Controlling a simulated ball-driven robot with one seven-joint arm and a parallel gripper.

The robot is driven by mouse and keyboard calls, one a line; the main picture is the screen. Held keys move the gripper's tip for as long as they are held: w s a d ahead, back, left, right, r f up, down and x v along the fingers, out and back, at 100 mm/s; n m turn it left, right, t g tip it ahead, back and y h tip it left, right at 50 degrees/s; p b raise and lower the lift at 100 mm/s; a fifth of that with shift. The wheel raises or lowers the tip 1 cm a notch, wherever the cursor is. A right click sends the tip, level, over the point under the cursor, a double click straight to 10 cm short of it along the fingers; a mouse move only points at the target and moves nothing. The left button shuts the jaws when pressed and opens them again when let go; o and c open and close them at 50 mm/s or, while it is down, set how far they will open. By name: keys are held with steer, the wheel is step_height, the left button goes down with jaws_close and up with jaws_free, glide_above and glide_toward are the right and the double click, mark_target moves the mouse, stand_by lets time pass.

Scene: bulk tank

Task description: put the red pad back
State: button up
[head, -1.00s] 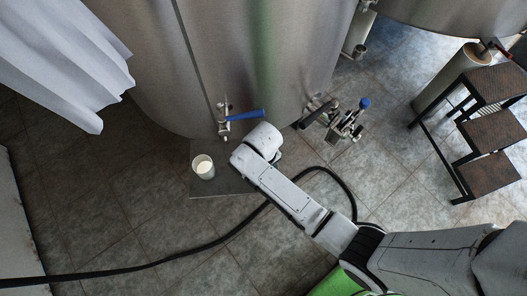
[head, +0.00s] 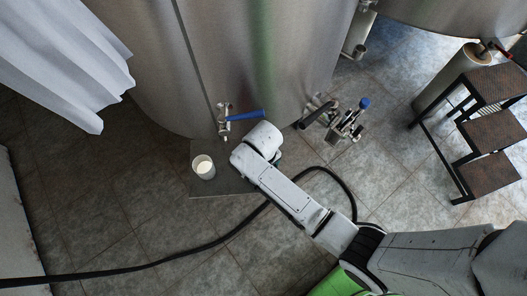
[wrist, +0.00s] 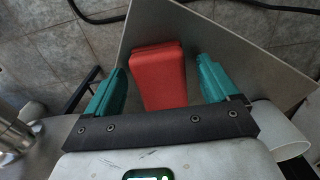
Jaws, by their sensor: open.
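The red pad (wrist: 160,78) is a block that lies on a grey plate (wrist: 222,38) in the wrist view. My gripper (wrist: 161,84) is open, with one teal finger on each side of the pad and a visible gap on both sides. In the head view the grey plate (head: 222,186) sits at the foot of the steel tank, and the pad is hidden behind my arm. A sliver of a teal finger shows beside my wrist there.
A white cup (head: 203,168) with pale contents stands on the plate, left of my arm. A blue-handled tap (head: 240,117) sticks out from the tank (head: 240,60) above it. A black hose (head: 190,250) crosses the floor. Dark steps (head: 490,135) stand at right.

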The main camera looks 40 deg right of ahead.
step_height(320, 180, up, 12)
steer(key=s+d+r, duration=0.1)
steer(key=s+d, duration=0.3)
steer(key=s, duration=0.4)
steer(key=s+d+r+t, duration=0.1)
steer(key=s+d, duration=0.3)
steer(key=s, duration=0.4)
steer(key=shift+s+r+m, duration=0.15)
steer(key=shift+r+m, duration=0.05)
steer(key=shift+m, duration=0.1)
stand_by(0.4)
